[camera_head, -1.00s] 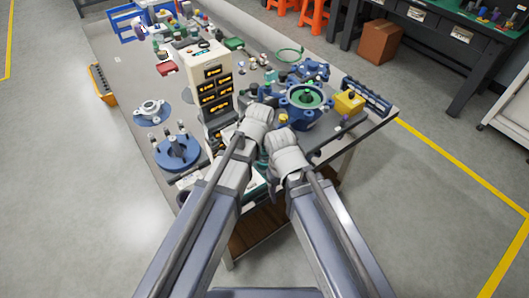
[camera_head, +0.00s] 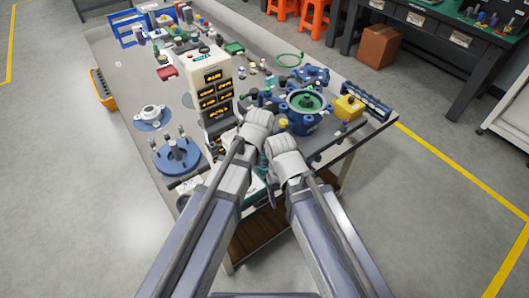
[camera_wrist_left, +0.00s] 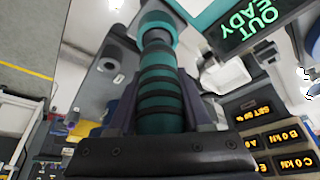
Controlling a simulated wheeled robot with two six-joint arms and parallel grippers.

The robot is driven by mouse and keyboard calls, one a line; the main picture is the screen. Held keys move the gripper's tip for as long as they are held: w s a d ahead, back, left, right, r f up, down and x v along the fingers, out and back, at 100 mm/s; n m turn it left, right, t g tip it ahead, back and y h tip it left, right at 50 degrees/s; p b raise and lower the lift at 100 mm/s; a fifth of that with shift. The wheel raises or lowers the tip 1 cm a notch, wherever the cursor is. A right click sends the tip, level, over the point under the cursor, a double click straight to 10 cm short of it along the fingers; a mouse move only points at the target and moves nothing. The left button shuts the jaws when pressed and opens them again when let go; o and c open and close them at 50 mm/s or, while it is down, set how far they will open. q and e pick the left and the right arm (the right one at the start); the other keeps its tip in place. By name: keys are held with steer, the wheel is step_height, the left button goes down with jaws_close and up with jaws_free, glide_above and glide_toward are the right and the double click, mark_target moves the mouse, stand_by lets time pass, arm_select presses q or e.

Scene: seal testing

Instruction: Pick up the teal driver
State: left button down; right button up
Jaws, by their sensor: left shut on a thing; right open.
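The teal driver (camera_wrist_left: 160,88) stands between the fingers of my left gripper (camera_wrist_left: 160,75) in the left wrist view. Its handle is teal with dark bands, and a rounded teal collar shows toward the top of the picture. The left gripper is shut on it. In the head view my left wrist hides the driver and the left fingers. My right gripper (camera_head: 266,159) is open beside the left wrist, near the table's front edge. Its fingers are small and partly hidden there.
A cream tester (camera_head: 224,68) with yellow displays stands left of my wrists. A blue housing with a green ring (camera_head: 306,112) and a yellow block (camera_head: 348,107) stand to the right. Bare table shows at the left.

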arm_select(q)
steer(key=shift+r, duration=0.15)
arm_select(e)
steer(key=shift+r, duration=0.1)
arm_select(q)
step_height(320, 180, up, 10)
steer(key=p, duration=1)
arm_select(e)
step_height(320, 180, up, 10)
stand_by(0.4)
